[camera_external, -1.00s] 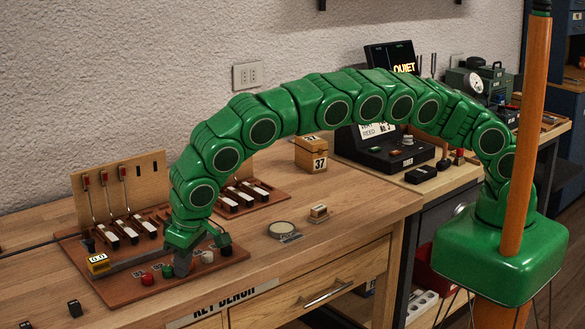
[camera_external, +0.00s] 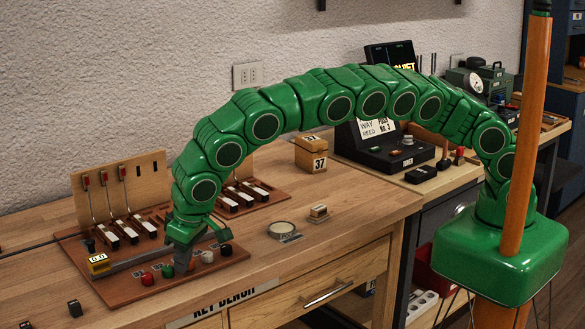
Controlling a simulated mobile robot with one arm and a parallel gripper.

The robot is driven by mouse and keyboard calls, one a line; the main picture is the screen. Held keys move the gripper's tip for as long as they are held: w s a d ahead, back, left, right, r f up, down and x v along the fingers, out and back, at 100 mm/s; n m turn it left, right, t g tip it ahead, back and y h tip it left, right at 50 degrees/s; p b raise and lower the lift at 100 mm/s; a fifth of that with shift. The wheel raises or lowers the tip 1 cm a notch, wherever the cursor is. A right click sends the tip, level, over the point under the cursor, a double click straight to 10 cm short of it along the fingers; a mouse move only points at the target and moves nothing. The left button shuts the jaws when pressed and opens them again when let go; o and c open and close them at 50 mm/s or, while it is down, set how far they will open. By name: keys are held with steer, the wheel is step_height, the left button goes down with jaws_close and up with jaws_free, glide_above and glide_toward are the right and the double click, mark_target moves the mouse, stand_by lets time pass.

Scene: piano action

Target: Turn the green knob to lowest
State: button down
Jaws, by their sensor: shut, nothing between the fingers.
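The green knob (camera_external: 167,271) stands on the front part of the brown board (camera_external: 118,295), between the red knob (camera_external: 147,279) and my gripper. My gripper (camera_external: 181,262) is shut and empty, low over the board just right of the green knob. I cannot tell whether it touches the knob. The knob's pointer and scale are too small to read.
A white knob (camera_external: 207,257) and a black knob (camera_external: 226,249) stand to the right in the same row. Red-topped levers (camera_external: 103,178) rise behind. A round disc (camera_external: 281,228) lies on the bench.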

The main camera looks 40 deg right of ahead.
steer(key=shift+s+d, duration=0.15)
steer(key=shift+d, duration=0.1)
steer(key=shift+r, duration=2.9)
steer(key=shift+s+a, duration=0.1)
steer(key=shift+s+a+f, duration=0.1)
steer(key=shift+a+f, duration=0.25)
steer(key=shift+f, duration=0.65)
steer(key=shift+s+a+f, duration=0.1)
steer(key=shift+a+f, duration=0.25)
steer(key=shift+f, duration=0.7)
steer(key=shift+s+a+f, duration=0.1)
steer(key=shift+a+f, duration=0.25)
steer(key=shift+f, duration=0.65)
steer(key=shift+w, duration=0.1)
steer(key=shift+w+d, duration=0.25)
steer(key=shift+d, duration=0.15)
steer(key=shift+s+d, duration=0.1)
steer(key=shift+s, duration=0.05)
steer(key=shift+s+r, duration=0.1)
steer(key=shift+s, duration=0.2)
